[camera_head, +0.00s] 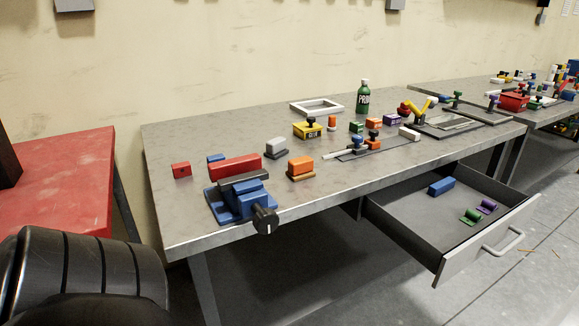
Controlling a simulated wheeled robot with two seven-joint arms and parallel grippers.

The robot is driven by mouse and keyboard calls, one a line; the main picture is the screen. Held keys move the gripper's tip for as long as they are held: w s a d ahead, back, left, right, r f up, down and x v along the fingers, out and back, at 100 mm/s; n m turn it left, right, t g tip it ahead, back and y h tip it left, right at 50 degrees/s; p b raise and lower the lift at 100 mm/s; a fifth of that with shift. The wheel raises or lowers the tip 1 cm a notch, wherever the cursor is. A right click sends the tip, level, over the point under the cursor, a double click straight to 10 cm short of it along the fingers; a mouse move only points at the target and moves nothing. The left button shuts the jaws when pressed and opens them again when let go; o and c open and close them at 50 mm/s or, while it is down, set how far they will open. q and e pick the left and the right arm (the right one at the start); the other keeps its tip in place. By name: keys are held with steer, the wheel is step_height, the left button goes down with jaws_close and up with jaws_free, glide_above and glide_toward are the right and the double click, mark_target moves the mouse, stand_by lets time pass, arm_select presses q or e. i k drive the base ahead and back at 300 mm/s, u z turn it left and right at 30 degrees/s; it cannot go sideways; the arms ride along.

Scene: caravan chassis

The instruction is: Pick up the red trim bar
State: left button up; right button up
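A long red bar (235,167), which looks like the red trim bar, sits at the blue vise (238,203) near the left front of the grey workbench. It lies lengthwise along the top of the vise jaws, behind a dark grey jaw piece. I cannot tell whether the jaws clamp it. The vise has a black knob (265,218) at the bench's front edge. A small red block (181,170) lies apart, to the left of the vise. Neither of my grippers is in view.
The workbench (190,225) also carries an orange block (301,166), a grey block (276,147), a yellow box (307,130), a white frame (316,106) and a green bottle (363,97). An open drawer (420,215) juts out front right. A red-topped table (65,180) stands left.

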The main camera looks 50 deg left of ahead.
mark_target(223, 169)
steer(key=z, duration=0.35)
steer(key=i, duration=0.85)
steer(key=u, duration=3.15)
steer(key=i, duration=0.5)
steer(key=k, duration=0.2)
steer(key=u, duration=0.1)
